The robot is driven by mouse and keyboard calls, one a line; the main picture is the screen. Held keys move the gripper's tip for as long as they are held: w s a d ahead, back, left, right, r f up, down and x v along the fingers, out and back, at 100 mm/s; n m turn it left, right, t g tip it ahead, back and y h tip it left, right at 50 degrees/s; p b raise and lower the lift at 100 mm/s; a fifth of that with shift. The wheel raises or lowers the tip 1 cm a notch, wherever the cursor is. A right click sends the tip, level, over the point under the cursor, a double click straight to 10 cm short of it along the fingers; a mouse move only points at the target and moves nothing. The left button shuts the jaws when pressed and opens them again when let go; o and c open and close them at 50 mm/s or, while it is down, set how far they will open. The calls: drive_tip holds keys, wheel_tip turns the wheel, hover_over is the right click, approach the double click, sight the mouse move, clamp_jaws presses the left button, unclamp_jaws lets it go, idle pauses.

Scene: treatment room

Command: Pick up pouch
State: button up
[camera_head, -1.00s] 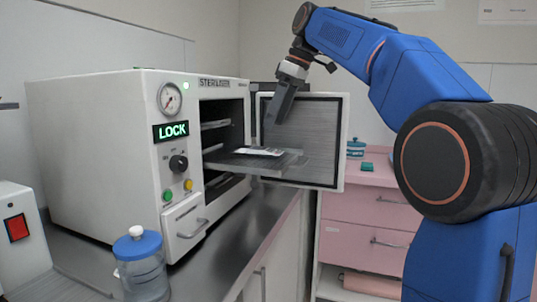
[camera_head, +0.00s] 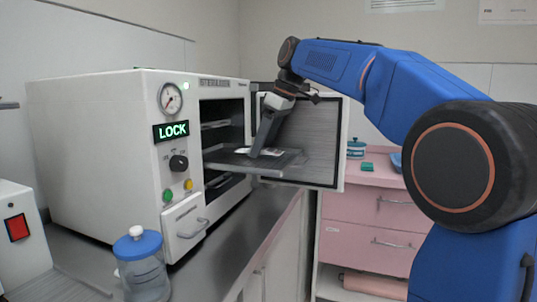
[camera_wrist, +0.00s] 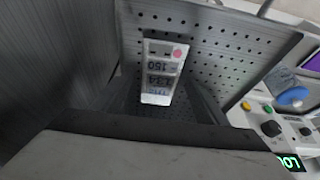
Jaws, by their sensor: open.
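The pouch (camera_wrist: 161,66) is a flat white packet with dark print and a pink dot. It lies on the perforated metal tray (camera_wrist: 225,48) that sticks out of the steriliser. In the head view the pouch (camera_head: 273,152) is partly hidden behind my gripper (camera_head: 257,151), which points down at the tray (camera_head: 229,160). In the wrist view the pouch lies between the dark fingers of my gripper (camera_wrist: 160,98), near their tips. The gripper is open and holds nothing. I cannot tell whether the fingertips touch the tray.
The white steriliser (camera_head: 100,150) stands on the counter at the left with its door (camera_head: 320,140) swung open, close behind my gripper. A blue-lidded jar (camera_head: 140,262) stands in front. A pink cabinet (camera_head: 365,210) is at the right. The tray's surface around the pouch is clear.

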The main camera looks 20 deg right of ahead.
sight(264, 149)
drive_tip(key=c, duration=1.1)
drive_tip(key=shift+r, duration=0.15)
drive_tip(key=shift+c, duration=0.2)
wheel_tip(264, 149, up, 10)
